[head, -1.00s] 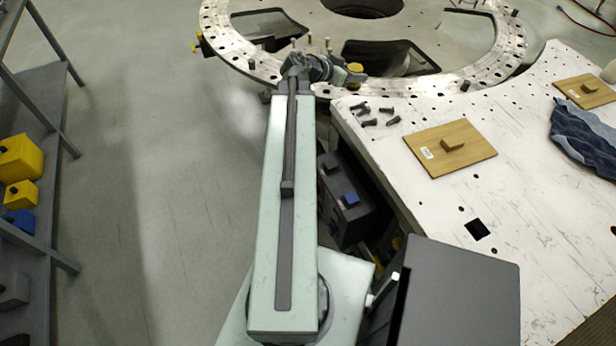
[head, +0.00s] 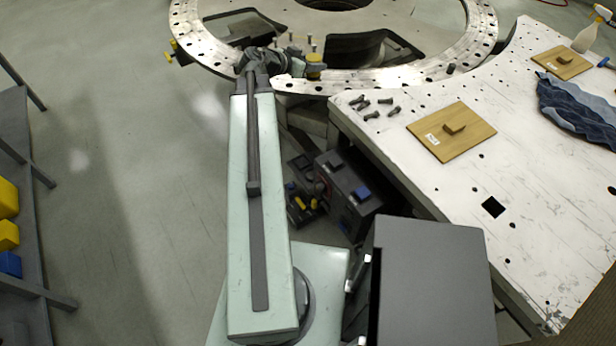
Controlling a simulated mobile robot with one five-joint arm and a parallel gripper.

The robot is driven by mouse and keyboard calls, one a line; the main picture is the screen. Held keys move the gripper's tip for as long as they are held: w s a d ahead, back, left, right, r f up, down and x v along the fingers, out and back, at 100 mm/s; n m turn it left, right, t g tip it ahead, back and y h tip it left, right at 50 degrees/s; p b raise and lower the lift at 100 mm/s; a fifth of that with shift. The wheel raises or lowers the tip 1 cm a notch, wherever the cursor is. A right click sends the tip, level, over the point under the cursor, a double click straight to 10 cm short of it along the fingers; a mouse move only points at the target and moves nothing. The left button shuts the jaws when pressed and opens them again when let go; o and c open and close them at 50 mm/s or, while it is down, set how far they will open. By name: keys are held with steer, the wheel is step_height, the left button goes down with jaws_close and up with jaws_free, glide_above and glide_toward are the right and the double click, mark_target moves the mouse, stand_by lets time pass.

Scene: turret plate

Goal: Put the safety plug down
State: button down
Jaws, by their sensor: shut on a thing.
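The safety plug (head: 315,57) appears as a small yellow piece at the end of my arm in the head view. My gripper (head: 314,68) is shut on it, over the near rim of the turret plate (head: 186,28). The fingers are small and dark, and partly cover the plug's lower part. I cannot tell whether the plug touches the plate. Another yellow piece (head: 169,57) sits at the plate's left edge.
The white worktable (head: 540,215) at right holds several dark bolts (head: 373,114), wooden boards (head: 425,140), a blue cloth (head: 580,112) and a spray bottle (head: 587,35). A dark toolbox (head: 350,195) stands below its edge. A shelf (head: 25,130) is at left; the floor between is clear.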

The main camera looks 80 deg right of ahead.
steer(key=f+b, duration=5.8)
steer(key=shift+s+d+f, duration=0.2)
steer(key=shift+d+f, duration=0.1)
steer(key=shift+d, duration=0.1)
steer(key=shift+r, duration=0.25)
steer(key=shift+f, duration=0.2)
steer(key=c, duration=1)
jaws_free()
steer(key=shift+c, duration=0.2)
